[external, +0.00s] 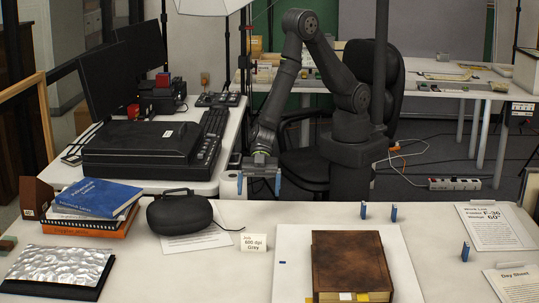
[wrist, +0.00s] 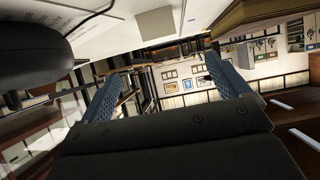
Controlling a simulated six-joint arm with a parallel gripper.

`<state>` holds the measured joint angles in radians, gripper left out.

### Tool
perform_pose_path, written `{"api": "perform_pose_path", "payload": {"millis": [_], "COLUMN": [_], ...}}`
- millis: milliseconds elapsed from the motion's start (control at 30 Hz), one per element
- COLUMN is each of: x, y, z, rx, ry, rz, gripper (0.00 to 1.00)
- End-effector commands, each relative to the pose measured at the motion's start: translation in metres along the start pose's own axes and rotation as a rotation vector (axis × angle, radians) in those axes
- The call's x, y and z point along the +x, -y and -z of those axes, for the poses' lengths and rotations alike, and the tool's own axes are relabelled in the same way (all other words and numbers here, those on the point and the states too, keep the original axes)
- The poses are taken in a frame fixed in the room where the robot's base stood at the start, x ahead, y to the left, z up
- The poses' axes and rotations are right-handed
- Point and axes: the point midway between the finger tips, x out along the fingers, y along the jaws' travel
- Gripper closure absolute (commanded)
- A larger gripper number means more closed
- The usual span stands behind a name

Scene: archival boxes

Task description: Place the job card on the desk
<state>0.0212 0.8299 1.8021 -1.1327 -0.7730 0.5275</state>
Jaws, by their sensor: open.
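The job card (external: 254,242), a small white card reading "Job 600 dpi Grey", stands on the near white desk (external: 225,275), between the black rounded object and the brown book. My gripper (external: 259,182) hangs beyond the desk's far edge, above and behind the card, with its two blue fingers apart and nothing between them. In the wrist view my gripper (wrist: 166,80) also shows its blue fingers spread and empty. I cannot make out the card clearly in the wrist view.
The black rounded object (external: 181,214) sits on a printed sheet left of the card. A brown book (external: 351,262) lies on a white board to the right. Stacked books (external: 98,197) are at left. Small blue pegs (external: 394,213) stand at right. A scanner (external: 140,146) is on the side desk.

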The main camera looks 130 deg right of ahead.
Motion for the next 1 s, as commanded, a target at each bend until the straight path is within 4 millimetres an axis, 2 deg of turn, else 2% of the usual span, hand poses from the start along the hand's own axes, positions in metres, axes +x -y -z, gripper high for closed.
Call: {"api": "perform_pose_path", "payload": {"millis": [67, 133, 600, 1000], "x": [-0.008, -0.002, 0.093, 0.130], "y": [0.002, 0.003, 0.002, -0.002], "z": [-0.003, -0.003, -0.003, 0.000], "rx": [0.000, -0.001, -0.002, -0.002], "ry": [-0.001, -0.001, 0.000, -0.001], "rz": [0.001, 0.003, 0.003, 0.002], "gripper": [0.07, 0.07, 0.07, 0.07]}}
